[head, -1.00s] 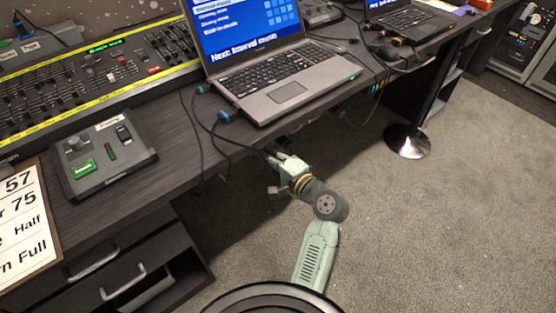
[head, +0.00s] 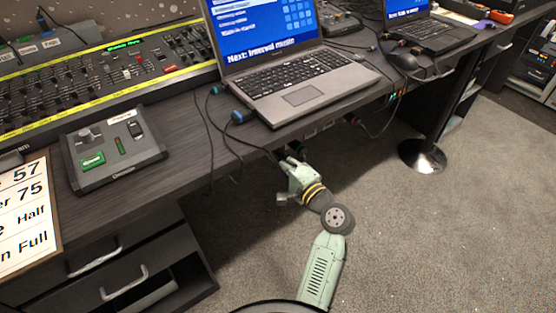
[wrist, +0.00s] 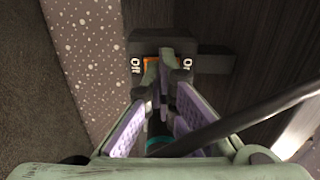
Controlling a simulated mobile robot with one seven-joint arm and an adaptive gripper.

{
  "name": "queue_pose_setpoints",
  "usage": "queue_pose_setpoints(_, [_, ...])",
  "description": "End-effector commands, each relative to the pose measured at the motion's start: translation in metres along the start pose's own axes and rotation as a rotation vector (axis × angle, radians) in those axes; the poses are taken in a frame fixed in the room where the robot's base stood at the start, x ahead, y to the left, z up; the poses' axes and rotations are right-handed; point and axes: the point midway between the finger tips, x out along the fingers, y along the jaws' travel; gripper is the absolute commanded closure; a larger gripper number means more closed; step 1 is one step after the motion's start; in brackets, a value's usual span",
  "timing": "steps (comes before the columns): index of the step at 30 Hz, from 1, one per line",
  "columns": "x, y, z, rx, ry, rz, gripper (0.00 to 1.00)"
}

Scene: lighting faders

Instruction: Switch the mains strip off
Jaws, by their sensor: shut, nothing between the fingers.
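The mains strip (wrist: 165,42) is a dark block in the wrist view, with "Off" lettered on its left and "On" on its right. A bit of its orange switch (wrist: 153,60) shows between the words. My fingers hide most of the switch, so its position and any contact cannot be told. My gripper (wrist: 163,75) is shut and empty, with its tips in front of the switch. In the head view my gripper (head: 293,158) is under the desk's front edge, below the laptop; the strip cannot be made out there.
A black cable (wrist: 250,115) crosses the wrist view close to my fingers. The laptop (head: 300,85), fader console (head: 100,85) and a small control box (head: 115,155) stand on the desk. Drawers (head: 110,270) are at left, a round-footed post (head: 422,155) at right. The carpet between is clear.

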Motion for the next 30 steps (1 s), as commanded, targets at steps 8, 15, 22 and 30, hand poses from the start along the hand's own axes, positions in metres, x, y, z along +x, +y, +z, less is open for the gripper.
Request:
queue_pose_setpoints(8, [0.003,0.006,0.002,0.001,0.000,-0.005,1.00])
queue_pose_setpoints(15, [-0.017,0.007,0.002,0.003,0.003,-0.004,1.00])
queue_pose_setpoints(22, [-0.055,0.008,0.002,0.004,0.002,0.000,1.00])
queue_pose_setpoints(30, [-0.080,0.007,0.002,0.005,-0.001,0.000,1.00])
